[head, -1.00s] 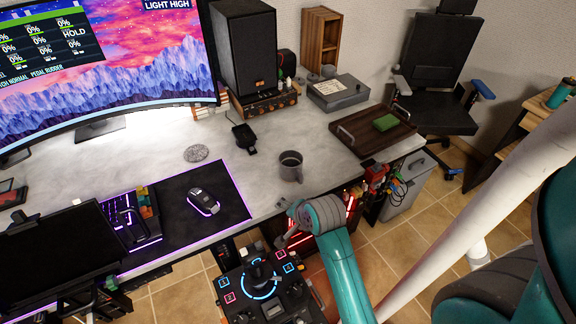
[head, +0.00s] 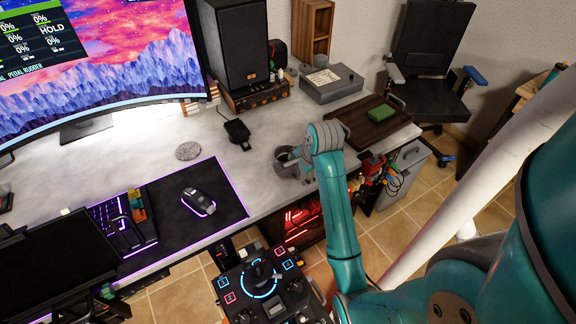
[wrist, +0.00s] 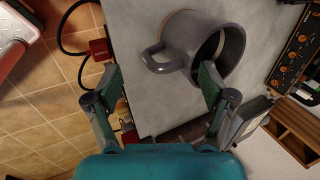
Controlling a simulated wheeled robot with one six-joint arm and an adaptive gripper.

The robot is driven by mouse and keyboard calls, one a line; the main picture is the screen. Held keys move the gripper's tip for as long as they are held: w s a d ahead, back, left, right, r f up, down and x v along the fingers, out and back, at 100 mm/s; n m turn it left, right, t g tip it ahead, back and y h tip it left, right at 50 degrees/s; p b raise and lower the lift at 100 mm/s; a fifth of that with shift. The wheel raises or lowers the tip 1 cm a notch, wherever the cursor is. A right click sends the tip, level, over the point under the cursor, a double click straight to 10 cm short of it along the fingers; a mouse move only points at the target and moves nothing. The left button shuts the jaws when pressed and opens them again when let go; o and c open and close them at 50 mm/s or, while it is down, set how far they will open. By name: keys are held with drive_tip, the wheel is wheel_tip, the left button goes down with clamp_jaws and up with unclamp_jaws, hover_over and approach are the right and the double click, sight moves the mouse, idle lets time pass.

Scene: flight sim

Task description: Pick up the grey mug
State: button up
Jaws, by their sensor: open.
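The grey mug (head: 284,156) stands on the pale desk near its front edge, partly hidden behind my gripper (head: 303,166) in the head view. In the wrist view the grey mug (wrist: 194,45) is beyond the fingertips, with its handle pointing left and its dark opening to the right. My gripper (wrist: 158,78) is open there, with its two fingers spread apart and nothing between them. The right fingertip overlaps the mug's lower rim in the picture; I cannot tell whether it touches.
A wooden tray (head: 352,122) with a green item lies right of the mug. A round coaster (head: 188,151) and a mouse (head: 199,201) are to the left. A black speaker (head: 236,45) stands behind. A joystick panel (head: 262,285) is below the desk edge.

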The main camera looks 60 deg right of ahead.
drive_tip(key=shift+x, duration=2.85)
drive_tip(key=shift+a, duration=0.1)
clamp_jaws()
